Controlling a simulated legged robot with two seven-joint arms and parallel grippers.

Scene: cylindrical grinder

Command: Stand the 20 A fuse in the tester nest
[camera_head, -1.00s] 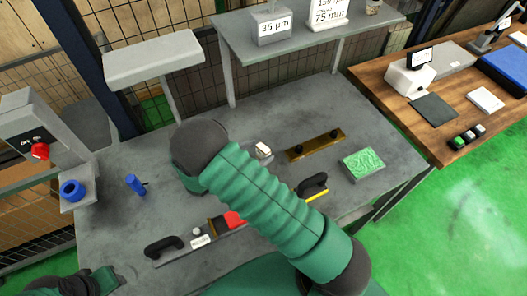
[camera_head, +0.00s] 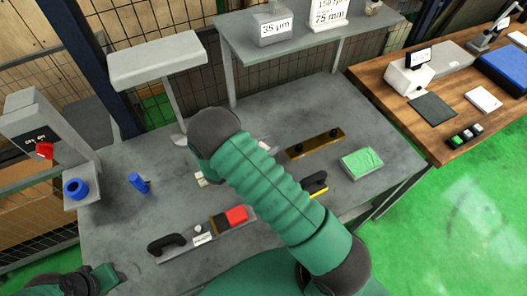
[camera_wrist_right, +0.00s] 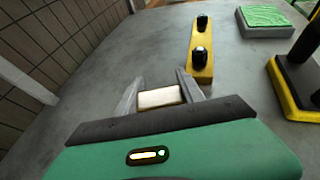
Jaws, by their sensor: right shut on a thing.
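My right gripper (camera_wrist_right: 160,92) is shut on a small pale cream block with a metallic edge (camera_wrist_right: 160,98), which sits between its two grey fingers. No marking is readable on it, so I cannot tell whether it is the 20 A fuse. In the head view my right forearm hides most of this gripper, and only a pale bit of the block (camera_head: 264,145) seems to show past the arm. I cannot pick out the tester nest for certain. A small white item (camera_head: 200,179) lies on the grey table left of my arm. Only part of my left arm shows, at the lower left.
A brass-yellow bar with two black knobs (camera_head: 316,143) lies ahead, with a green-topped block (camera_head: 362,162) beyond. A panel with handle, label and red block (camera_head: 235,215) lies nearer. A blue cylinder (camera_head: 139,183) is at left.

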